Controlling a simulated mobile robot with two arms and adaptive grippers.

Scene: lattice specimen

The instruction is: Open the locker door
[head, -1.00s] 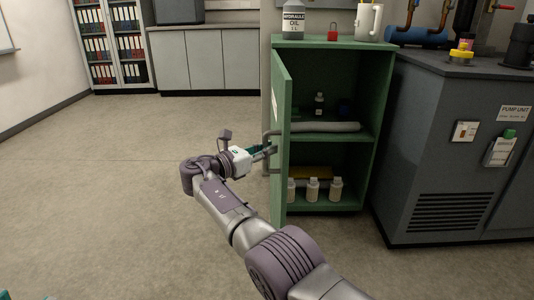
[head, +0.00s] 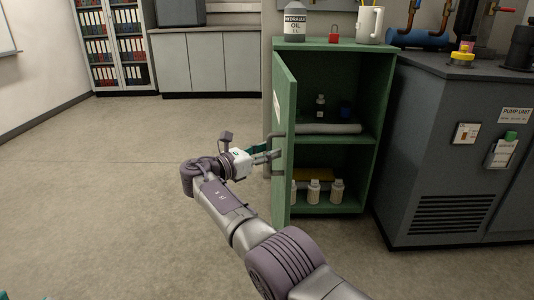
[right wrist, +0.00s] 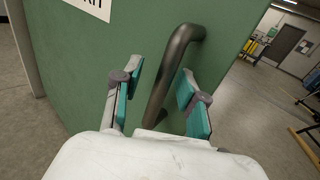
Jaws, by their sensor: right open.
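The green locker (head: 336,140) stands with its door (head: 285,140) swung wide open, hinged on the left and pointing out toward me. Its two shelf spaces are in plain view. The dark bar handle (right wrist: 172,72) is on the outer face of the door, and it shows partly in the head view (head: 277,155). My right gripper (head: 268,155) is beside the handle. In the right wrist view its teal-padded fingers (right wrist: 160,92) are spread apart, one on each side of the bar, with gaps showing.
An oil bottle (head: 295,24), a red padlock (head: 334,34) and a white mug (head: 369,25) stand on the locker top. White bottles (head: 314,192) stand inside below. A grey pump unit (head: 455,150) is close on the right. The floor at left is clear.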

